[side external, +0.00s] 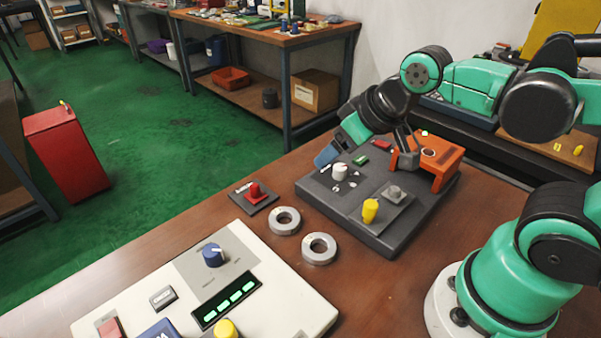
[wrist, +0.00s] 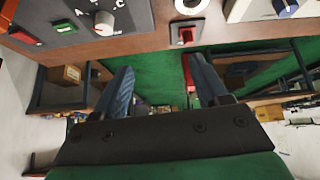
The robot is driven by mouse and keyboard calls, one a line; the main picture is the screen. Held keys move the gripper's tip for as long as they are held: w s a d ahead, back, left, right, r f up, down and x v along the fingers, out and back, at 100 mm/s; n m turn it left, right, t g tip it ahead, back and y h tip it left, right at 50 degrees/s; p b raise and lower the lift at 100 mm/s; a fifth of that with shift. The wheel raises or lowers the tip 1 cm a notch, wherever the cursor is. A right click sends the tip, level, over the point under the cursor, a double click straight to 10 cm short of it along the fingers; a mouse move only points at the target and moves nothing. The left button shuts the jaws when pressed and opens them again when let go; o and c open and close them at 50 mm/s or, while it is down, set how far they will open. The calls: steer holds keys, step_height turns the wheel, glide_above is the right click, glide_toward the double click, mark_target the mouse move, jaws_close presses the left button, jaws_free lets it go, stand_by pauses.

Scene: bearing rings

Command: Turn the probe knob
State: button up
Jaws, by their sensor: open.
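A white pointer knob (side external: 340,171) stands on the dark panel (side external: 318,189). In the wrist view the same knob (wrist: 104,22) has letters around it, among them A, B and C. A blue knob (side external: 212,255) stands on the pale console (side external: 285,300), with small labels I cannot read. No readable label tells me which is the probe knob. My gripper (side external: 326,156) is beside the white knob, up and left of it in the side view. In the wrist view its fingers (wrist: 160,68) are apart with nothing between them; their tips touch neither knob.
An orange stand (side external: 447,163), a yellow knob (side external: 370,210) and a grey knob (side external: 394,192) are on the dark panel. A red switch (side external: 255,191) and two metal rings (side external: 285,221) (side external: 319,248) lie between panel and console. Bare wooden table (side external: 150,252) shows around them.

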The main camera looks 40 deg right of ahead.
steer(key=w+a+n+g, duration=0.3)
steer(key=w+a+n, duration=0.2)
steer(key=a+n, duration=0.3)
steer(key=n+g, duration=0.3)
steer(key=n, duration=0.4)
glide_above(212, 250)
steer(key=f, duration=0.4)
steer(key=shift+d+f, duration=0.1)
steer(key=shift+d, duration=0.2)
steer(key=shift+s+a+f, duration=0.1)
steer(key=shift+a+f, duration=0.25)
steer(key=shift+f, duration=2.7)
jaws_close()
